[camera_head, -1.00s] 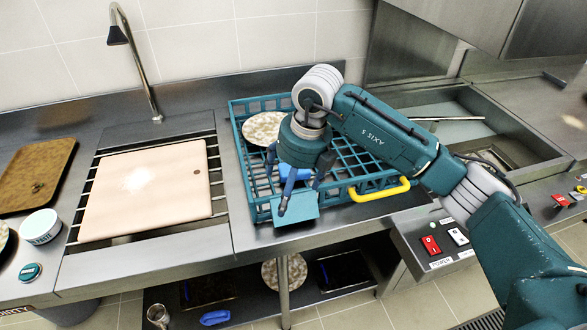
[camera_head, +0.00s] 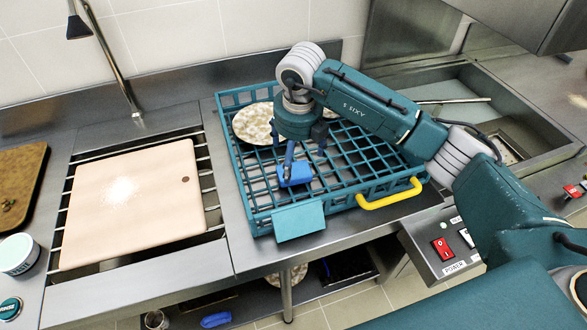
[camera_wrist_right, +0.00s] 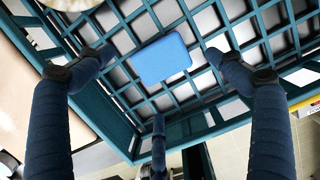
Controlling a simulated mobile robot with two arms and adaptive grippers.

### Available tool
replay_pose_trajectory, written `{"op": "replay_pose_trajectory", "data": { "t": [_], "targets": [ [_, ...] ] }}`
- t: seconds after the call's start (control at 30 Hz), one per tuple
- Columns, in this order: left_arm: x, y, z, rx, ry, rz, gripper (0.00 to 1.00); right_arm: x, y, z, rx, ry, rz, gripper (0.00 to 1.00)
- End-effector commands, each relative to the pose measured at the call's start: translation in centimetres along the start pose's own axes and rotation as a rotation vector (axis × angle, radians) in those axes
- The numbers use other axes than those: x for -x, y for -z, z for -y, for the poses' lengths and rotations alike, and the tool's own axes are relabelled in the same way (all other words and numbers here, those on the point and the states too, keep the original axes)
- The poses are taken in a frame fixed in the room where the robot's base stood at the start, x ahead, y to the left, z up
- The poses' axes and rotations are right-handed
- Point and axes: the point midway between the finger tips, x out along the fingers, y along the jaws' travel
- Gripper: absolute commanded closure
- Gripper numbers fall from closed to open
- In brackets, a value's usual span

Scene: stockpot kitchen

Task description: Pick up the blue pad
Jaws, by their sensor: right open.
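The blue pad (camera_head: 298,176) lies in the teal dish rack on the counter, towards the rack's left-middle. In the right wrist view the blue pad (camera_wrist_right: 160,60) shows whole, flat against the rack's grid, between the spread fingers. My right gripper (camera_head: 305,148) is just above and behind the pad in the head view, pointing down. In the wrist view the right gripper (camera_wrist_right: 158,75) is open and empty, its fingers around the pad with gaps to it. One finger partly covers the pad in the head view. My left gripper is in neither view.
The teal rack (camera_head: 262,215) has raised walls, a yellow handle (camera_head: 392,194) and a front plate (camera_head: 298,222). A speckled plate (camera_head: 252,124) stands at its back left. A cutting board (camera_head: 135,200) lies left. Another blue item (camera_head: 216,319) is on the lower shelf.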

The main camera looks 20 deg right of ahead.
Motion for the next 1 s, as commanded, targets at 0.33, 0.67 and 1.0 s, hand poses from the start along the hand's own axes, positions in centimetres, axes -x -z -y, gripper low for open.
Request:
{"op": "replay_pose_trajectory", "data": {
  "t": [0.33,0.67,1.0],
  "targets": [
    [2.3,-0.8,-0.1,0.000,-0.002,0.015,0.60,-3.3,0.3,0.1,0.000,0.001,-0.006,0.08],
    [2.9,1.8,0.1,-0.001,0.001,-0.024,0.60,-6.5,0.3,0.2,0.001,0.000,0.000,0.08],
    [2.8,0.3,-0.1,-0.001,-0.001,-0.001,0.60,-6.5,0.3,0.2,0.001,0.000,0.000,0.46]
  ]
}}
